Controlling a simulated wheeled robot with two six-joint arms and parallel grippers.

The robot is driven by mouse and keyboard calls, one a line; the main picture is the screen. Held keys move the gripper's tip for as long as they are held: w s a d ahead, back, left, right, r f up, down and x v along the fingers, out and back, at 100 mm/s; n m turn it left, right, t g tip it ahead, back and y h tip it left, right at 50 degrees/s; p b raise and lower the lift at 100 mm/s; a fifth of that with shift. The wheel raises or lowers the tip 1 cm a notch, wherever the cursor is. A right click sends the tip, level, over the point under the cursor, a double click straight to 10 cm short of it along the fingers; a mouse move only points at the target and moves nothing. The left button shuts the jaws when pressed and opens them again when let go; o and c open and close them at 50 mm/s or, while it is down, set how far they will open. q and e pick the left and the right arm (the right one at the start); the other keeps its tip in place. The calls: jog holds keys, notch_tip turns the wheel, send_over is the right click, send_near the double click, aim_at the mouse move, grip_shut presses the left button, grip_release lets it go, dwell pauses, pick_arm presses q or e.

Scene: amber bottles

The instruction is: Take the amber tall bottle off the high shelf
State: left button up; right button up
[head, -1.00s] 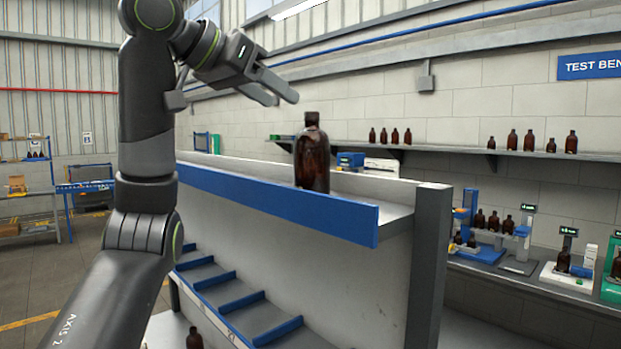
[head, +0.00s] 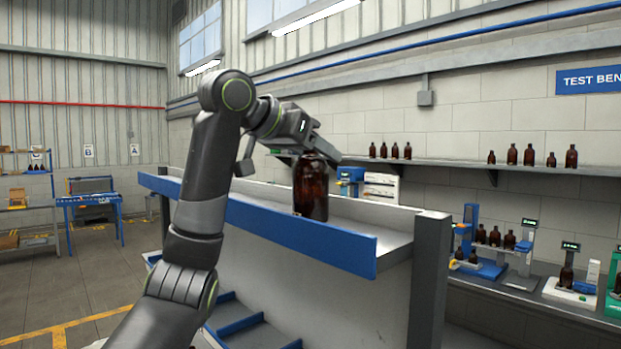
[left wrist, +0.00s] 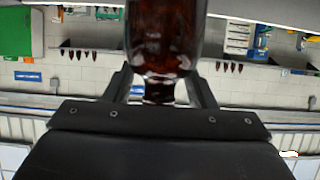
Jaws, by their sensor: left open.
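The amber tall bottle (head: 311,190) stands upright on the high shelf (head: 395,238), behind its blue front lip. My left gripper (head: 322,150) is at the top of the bottle and hides its neck in the head view. In the left wrist view the bottle (left wrist: 165,35) appears upside down, with its neck between the two open fingers (left wrist: 160,90). A narrow gap seems to show beside the neck; contact cannot be told. My right gripper is not in view.
The blue lip (head: 260,222) runs along the shelf front, and a grey end post (head: 430,270) stands at its right. Smaller amber bottles stand on a wall shelf (head: 450,160) behind. A workbench (head: 530,300) with devices is at the right.

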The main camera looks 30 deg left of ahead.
pick_arm(q)
jog(key=shift+w+d+f, duration=0.1)
jog(key=shift+w+f, duration=0.05)
jog(key=shift+w, duration=0.1)
jog(key=shift+s, duration=0.1)
jog(key=shift+c, duration=0.4)
jog(key=shift+c, duration=1.1)
grip_shut()
